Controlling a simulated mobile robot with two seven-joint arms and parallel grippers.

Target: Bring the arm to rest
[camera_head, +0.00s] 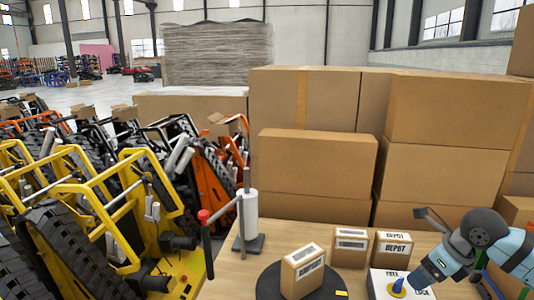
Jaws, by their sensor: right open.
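My right arm (509,250) comes in from the right, bent at a dark joint. My right gripper (414,281) is low over the right part of the table, open, beside a small blue cone-shaped piece with a yellow base (397,289). That piece is on a white box (380,278) with dark print. I cannot tell whether the gripper touches the box. The fingers are small and partly hidden by the wrist. My left gripper is not in view.
A wooden table (234,275) holds a dark round plate (268,283) bearing a labelled carton (303,271), two more cartons (350,247) (392,249), and a white roll on a stand (251,213). Large cardboard boxes (318,168) stand behind. Yellow tracked carriers (131,196) crowd the left.

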